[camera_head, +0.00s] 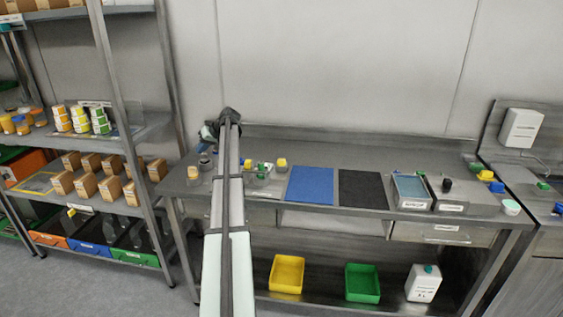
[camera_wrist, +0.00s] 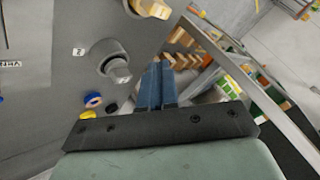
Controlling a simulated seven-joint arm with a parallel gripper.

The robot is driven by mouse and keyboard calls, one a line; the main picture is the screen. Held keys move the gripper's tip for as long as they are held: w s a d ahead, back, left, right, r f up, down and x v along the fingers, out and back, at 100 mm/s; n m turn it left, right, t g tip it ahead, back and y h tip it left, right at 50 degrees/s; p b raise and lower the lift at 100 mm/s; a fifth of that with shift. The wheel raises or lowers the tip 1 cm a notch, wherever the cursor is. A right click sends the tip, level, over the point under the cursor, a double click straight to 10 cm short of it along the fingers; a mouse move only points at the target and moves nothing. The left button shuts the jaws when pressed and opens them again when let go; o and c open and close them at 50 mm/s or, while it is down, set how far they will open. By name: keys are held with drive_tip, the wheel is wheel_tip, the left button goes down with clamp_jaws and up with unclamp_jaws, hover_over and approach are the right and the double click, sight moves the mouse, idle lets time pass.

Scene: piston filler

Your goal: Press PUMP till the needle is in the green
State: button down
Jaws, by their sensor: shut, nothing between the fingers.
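Left of the fingers is a grey panel (camera_wrist: 60,60) with a round grey knob (camera_wrist: 112,62) beside a small label. A yellow-topped knob (camera_wrist: 150,8) is at the top. A blue round piece (camera_wrist: 93,99) lies near the fingers. I cannot make out PUMP, a needle or a green zone in either view.
A blue mat (camera_head: 310,185) and a black mat (camera_head: 361,188) lie on the bench, with a shallow tray (camera_head: 410,188) to their right. A shelf rack (camera_head: 110,110) with boxes stands at the left. Yellow (camera_head: 287,273) and green (camera_head: 363,283) bins sit below.

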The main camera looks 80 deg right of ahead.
drive_tip(key=s+d+r+m+h, duration=0.15)
drive_tip(key=s+d, duration=0.25)
drive_tip(key=s, duration=0.4)
drive_tip(key=s+d+r+m, duration=0.1)
drive_tip(key=s+d+r, duration=0.1)
drive_tip(key=s+d, duration=0.35)
drive_tip(key=m+h, duration=0.2)
hover_over(284, 161)
drive_tip(key=shift+w+d+r+n, duration=0.1)
drive_tip(key=shift+d+n, duration=0.15)
drive_tip(key=shift+f, duration=4.4)
drive_tip(key=shift+f, duration=0.2)
drive_tip(key=shift+f, duration=0.25)
